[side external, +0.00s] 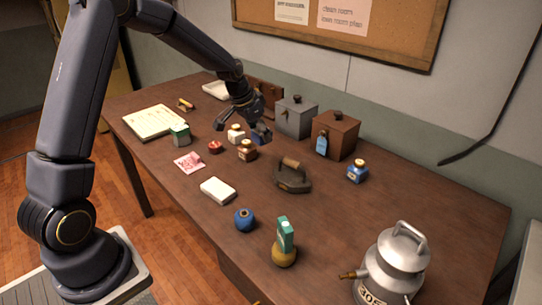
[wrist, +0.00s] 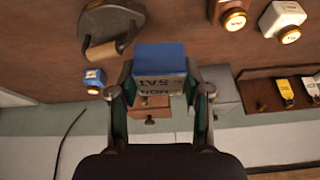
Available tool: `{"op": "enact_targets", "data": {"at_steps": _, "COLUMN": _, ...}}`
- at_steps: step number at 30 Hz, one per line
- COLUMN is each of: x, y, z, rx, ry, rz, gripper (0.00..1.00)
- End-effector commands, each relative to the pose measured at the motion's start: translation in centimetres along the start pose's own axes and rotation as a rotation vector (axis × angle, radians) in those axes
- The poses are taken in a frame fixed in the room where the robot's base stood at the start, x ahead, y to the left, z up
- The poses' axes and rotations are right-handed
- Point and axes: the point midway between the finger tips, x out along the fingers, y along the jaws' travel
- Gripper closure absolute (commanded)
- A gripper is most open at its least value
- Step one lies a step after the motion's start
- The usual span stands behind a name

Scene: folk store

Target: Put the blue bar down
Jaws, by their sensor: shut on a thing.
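My gripper (side external: 258,128) is above the far part of the wooden table, between the bottles and the grey box. In the wrist view my gripper (wrist: 159,84) has one finger on each side of the blue bar (wrist: 160,57), shut on it. The bar is a block with a blue face and a pale face with dark printed letters. In the side view the blue bar (side external: 262,134) is small and partly hidden by the fingers. I cannot tell how far it is above the table.
A brown-capped bottle (side external: 247,150), a white bottle (side external: 235,134) and an old iron (side external: 291,176) stand near my gripper. A grey box (side external: 295,117) and a brown box (side external: 335,135) stand behind. Bare table (side external: 335,215) lies right of the iron.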

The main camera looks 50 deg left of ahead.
Motion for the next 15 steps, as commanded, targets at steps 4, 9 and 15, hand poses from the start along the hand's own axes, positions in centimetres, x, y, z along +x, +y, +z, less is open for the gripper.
{"op": "enact_targets", "data": {"at_steps": 4, "x": 1.1, "y": 5.5, "z": -1.8, "rx": 0.132, "ry": 0.005, "rz": 0.053, "gripper": 0.84}}
{"op": "enact_targets", "data": {"at_steps": 9, "x": 2.4, "y": 14.9, "z": -3.3, "rx": 0.327, "ry": 0.01, "rz": 0.137, "gripper": 0.84}}
{"op": "enact_targets", "data": {"at_steps": 15, "x": 3.0, "y": 25.2, "z": -2.7, "rx": 0.512, "ry": 0.008, "rz": 0.227, "gripper": 0.84}}
